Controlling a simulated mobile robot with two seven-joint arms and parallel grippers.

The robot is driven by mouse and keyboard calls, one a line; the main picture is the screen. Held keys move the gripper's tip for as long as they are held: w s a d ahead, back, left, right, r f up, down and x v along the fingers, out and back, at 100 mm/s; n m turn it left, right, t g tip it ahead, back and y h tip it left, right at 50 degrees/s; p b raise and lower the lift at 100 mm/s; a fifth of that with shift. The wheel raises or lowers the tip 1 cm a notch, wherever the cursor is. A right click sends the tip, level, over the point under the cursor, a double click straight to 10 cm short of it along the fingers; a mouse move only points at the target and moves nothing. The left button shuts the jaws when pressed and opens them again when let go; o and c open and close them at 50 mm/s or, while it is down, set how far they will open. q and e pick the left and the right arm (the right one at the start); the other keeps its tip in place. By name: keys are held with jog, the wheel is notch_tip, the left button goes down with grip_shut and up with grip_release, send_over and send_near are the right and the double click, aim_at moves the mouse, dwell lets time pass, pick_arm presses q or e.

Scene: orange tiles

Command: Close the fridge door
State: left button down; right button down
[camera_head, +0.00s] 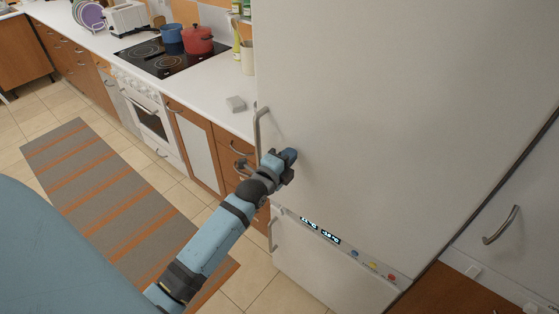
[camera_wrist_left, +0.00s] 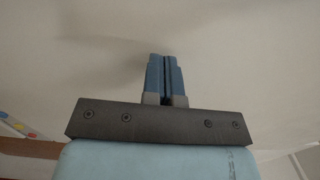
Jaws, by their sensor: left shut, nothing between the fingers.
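The tall white fridge door (camera_head: 390,120) fills the right half of the head view, with a vertical metal handle (camera_head: 259,132) on its left edge. The door looks about flush with the fridge front below it, and I see no clear gap along its edge. My left gripper (camera_head: 291,156) is at the lower left of the door, just right of the handle, with its fingers pointing at the surface. In the left wrist view its blue fingers (camera_wrist_left: 167,76) are together and empty, and the pale door surface fills the background. Whether the fingertips touch the door is unclear. My right gripper is out of view.
Below the door are a display panel (camera_head: 335,240) and a lower white door (camera_head: 315,275). A white counter (camera_head: 215,95) with a stove (camera_head: 165,58), a red pot (camera_head: 197,40) and a blue pot (camera_head: 171,33) runs left. A striped rug (camera_head: 105,190) lies on the tiled floor.

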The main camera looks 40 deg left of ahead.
pick_arm(q)
jog(key=shift+w, duration=0.35)
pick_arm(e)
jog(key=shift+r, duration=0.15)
pick_arm(q)
jog(key=shift+w, duration=0.1)
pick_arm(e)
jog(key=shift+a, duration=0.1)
